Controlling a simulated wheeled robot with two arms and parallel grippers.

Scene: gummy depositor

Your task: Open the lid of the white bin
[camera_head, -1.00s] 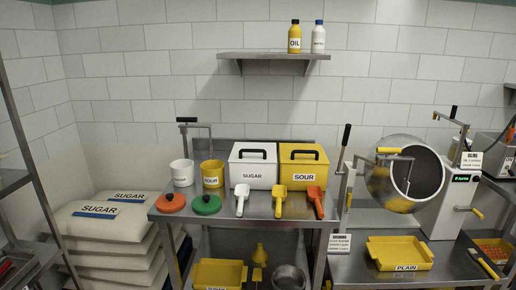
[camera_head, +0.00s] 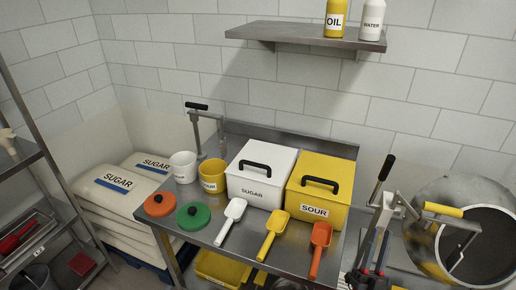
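The white bin (camera_head: 254,190), labelled SUGAR, stands on the steel table next to the yellow SOUR bin. Its flat white lid (camera_head: 270,156) is closed, with a black arched handle (camera_head: 255,164) on top. My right gripper (camera_head: 375,240) comes up from the bottom edge, to the right of the yellow bin and well apart from the white bin. Its two dark fingers with red parts look spread, with nothing seen between them. My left gripper is not in view.
The yellow SOUR bin (camera_head: 320,192) stands between my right gripper and the white bin. White, yellow and orange scoops (camera_head: 319,246) lie in front. Cups and round lids (camera_head: 193,215) are at left. A wall shelf (camera_head: 305,37) hangs above, and a drum machine (camera_head: 480,230) is at right.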

